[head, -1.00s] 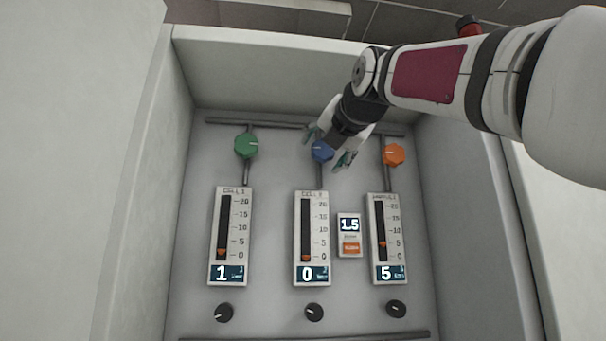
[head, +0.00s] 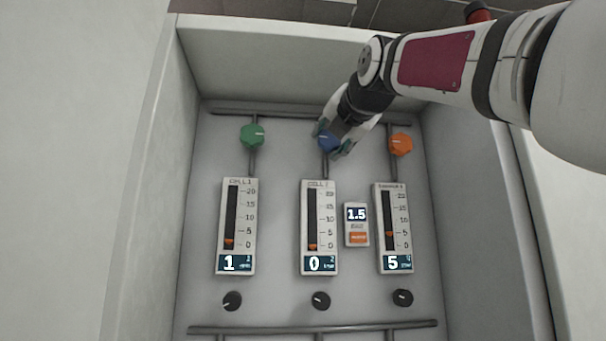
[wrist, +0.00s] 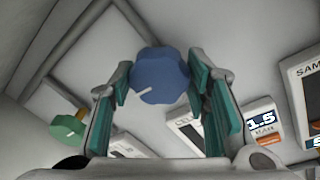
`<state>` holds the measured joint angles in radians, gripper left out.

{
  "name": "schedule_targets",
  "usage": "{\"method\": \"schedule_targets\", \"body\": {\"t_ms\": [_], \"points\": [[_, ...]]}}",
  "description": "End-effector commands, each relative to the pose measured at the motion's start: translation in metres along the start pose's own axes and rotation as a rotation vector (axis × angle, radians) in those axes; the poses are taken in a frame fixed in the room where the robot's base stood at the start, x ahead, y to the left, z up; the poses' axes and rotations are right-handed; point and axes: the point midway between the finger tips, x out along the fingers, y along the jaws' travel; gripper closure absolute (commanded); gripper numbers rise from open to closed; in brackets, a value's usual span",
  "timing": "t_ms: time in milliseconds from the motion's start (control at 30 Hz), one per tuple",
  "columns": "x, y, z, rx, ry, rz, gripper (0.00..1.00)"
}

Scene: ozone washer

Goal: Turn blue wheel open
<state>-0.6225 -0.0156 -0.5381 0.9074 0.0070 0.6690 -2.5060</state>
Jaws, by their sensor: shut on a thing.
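The blue wheel (head: 327,140) sits on its pipe above the middle gauge (head: 319,226), whose display reads 0. My gripper (head: 332,142) reaches down to it from the upper right, with a finger on each side. In the wrist view the blue wheel (wrist: 160,75) lies between the teal finger pads of my gripper (wrist: 165,85), and its white mark points to the lower left. The gripper is shut on the wheel. Part of the wheel is hidden by the fingers in the head view.
A green wheel (head: 252,135) stands to the left and an orange wheel (head: 400,144) close to the right. Left gauge (head: 238,226) reads 1, right gauge (head: 394,226) reads 5. A small 1.5 display (head: 356,224) and black knobs (head: 321,300) sit lower. Panel walls enclose both sides.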

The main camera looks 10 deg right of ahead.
Motion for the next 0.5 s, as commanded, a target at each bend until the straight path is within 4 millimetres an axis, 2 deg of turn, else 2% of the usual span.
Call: {"method": "schedule_targets", "body": {"t_ms": [500], "points": [[0.0003, -0.0013, -0.0001, 0.42, -0.046, 0.027, 0.85]]}}
